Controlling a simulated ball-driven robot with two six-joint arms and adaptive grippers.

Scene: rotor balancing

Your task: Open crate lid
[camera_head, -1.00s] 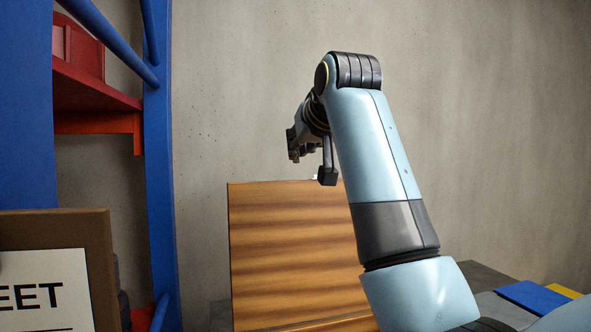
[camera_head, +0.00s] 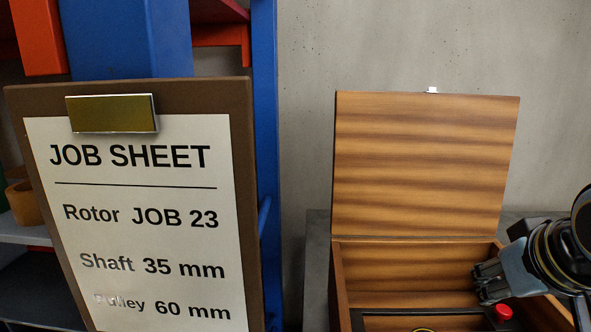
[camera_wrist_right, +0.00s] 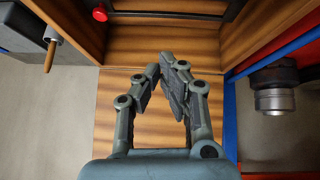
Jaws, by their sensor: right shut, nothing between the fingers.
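The wooden crate (camera_head: 340,286) stands at the lower right of the head view, its front cut off by the frame edge. Its lid (camera_head: 425,165) stands upright at the back, so the crate is open. A small metal catch (camera_head: 432,90) sits on the lid's top edge. My right gripper (camera_head: 478,284) is at the crate's right side, below the lid and apart from it. In the right wrist view its fingers (camera_wrist_right: 166,66) are drawn together, empty, in front of wooden panels (camera_wrist_right: 225,30). My left gripper is not in view.
A job sheet board (camera_head: 245,200) with a metal clip (camera_head: 112,113) fills the left. A blue rack post (camera_head: 265,130) stands behind it. A red knob (camera_head: 503,312) shows inside the crate, below my right gripper. Plain wall lies behind the lid.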

